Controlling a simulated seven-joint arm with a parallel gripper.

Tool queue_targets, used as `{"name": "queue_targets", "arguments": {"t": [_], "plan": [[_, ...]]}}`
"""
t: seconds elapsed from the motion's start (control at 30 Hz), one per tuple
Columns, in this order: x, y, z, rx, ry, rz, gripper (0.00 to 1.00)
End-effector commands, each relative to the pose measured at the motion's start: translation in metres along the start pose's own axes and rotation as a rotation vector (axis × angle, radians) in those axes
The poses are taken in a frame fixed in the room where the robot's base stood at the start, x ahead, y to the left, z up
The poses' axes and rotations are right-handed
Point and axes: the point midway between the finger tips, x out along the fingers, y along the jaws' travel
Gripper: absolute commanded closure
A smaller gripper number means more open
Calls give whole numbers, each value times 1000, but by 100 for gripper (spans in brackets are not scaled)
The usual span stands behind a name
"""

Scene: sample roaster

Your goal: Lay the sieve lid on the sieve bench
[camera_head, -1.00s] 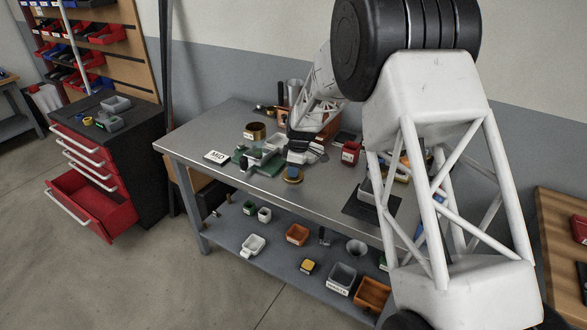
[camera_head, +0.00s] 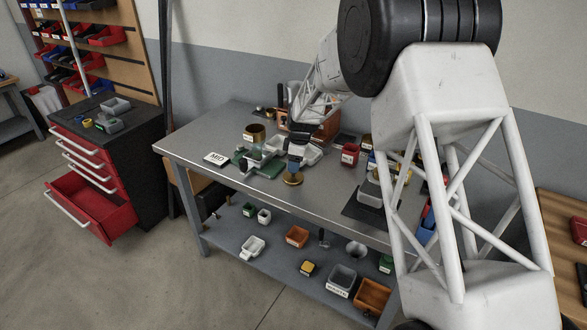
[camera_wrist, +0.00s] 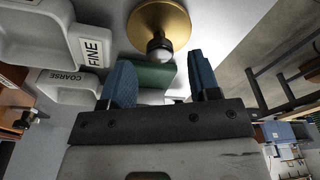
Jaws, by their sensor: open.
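The sieve lid (camera_head: 292,179) is a brass disc with a dark-and-light knob. It lies knob up on the grey steel bench (camera_head: 224,186), near the front edge and right of a green base (camera_head: 268,170). The lid (camera_wrist: 152,18) and its knob (camera_wrist: 160,49) also show in the wrist view. My gripper (camera_head: 295,162) is open and empty, just above the lid. In the wrist view, the blue fingers of my gripper (camera_wrist: 163,80) are apart, with the knob beyond their tips. I cannot tell whether any finger touches the knob.
White trays labelled FINE (camera_wrist: 92,48) and COARSE (camera_wrist: 65,80) stand close beside the lid. A brass cylinder (camera_head: 255,132), a MID card (camera_head: 216,158) and a red bin (camera_head: 350,154) are on the bench.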

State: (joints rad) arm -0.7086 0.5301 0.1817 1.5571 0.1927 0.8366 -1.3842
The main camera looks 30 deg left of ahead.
Motion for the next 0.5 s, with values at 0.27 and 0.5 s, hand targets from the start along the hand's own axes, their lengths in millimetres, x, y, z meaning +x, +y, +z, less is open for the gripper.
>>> {"name": "queue_targets", "arguments": {"t": [0.27, 0.5], "plan": [[-47, 0, 0, 0, 1, 3, 44], [-74, 0, 0, 0, 1, 0, 44]]}}
